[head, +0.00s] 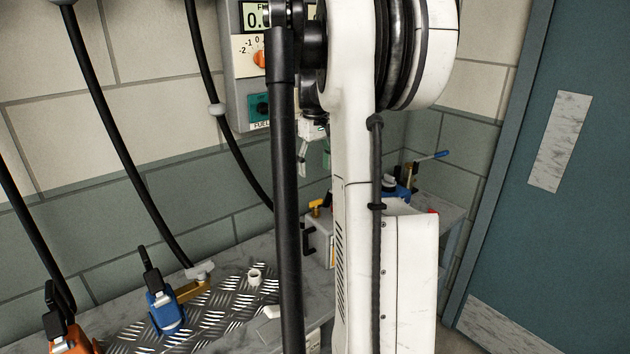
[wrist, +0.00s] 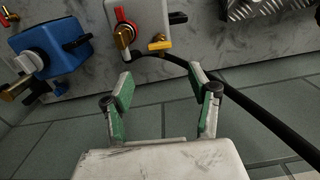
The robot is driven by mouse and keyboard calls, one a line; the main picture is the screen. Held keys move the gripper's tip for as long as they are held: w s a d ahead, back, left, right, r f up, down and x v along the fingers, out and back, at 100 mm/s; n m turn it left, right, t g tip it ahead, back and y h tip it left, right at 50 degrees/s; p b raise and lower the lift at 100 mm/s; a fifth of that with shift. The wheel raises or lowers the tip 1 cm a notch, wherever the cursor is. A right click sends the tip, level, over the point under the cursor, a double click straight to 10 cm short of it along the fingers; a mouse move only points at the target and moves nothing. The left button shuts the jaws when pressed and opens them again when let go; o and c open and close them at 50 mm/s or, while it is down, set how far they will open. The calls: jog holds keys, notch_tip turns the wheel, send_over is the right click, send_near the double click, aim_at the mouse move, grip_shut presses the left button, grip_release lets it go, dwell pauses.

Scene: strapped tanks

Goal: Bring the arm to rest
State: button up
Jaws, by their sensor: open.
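My gripper (wrist: 161,88) is open in the wrist view, with its two green-padded fingers spread and nothing between them. Beyond the fingertips are a white box (wrist: 138,14) with a red ring and brass fitting, and a yellow handle (wrist: 160,43). A blue tank (wrist: 50,47) with a white cap is at the upper left of that view. The fingers look apart from these things. In the head view my white arm stands upright across the middle and hides much of the bench behind it.
In the head view, a blue nozzle (head: 166,308) and an orange nozzle (head: 72,340) are at the lower left. A wall panel (head: 243,70) is behind my arm; a blue door (head: 545,190) is right.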

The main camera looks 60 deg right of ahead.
jog(key=shift+r, duration=0.65)
jog(key=w+a+r+n+t+h, duration=0.1)
jog(key=a+r, duration=0.1)
jog(key=a, duration=1.2)
jog(key=w+a+r+n+t, duration=0.1)
jog(key=w+a+t, duration=0.1)
jog(key=a, duration=1.2)
jog(key=s+a+f+t, duration=0.1)
jog(key=s+a+f, duration=0.1)
jog(key=a, duration=0.5)
jog(key=s+a+f+n+t, duration=0.1)
jog(key=s+a+f, duration=0.2)
jog(key=s+a, duration=0.2)
jog(key=s+a+f+n+t+y, duration=0.1)
jog(key=s+a, duration=0.3)
jog(key=a, duration=0.7)
jog(key=shift+s+a+f+t, duration=0.25)
jog(key=shift+f+t, duration=0.35)
jog(key=shift+f, duration=0.25)
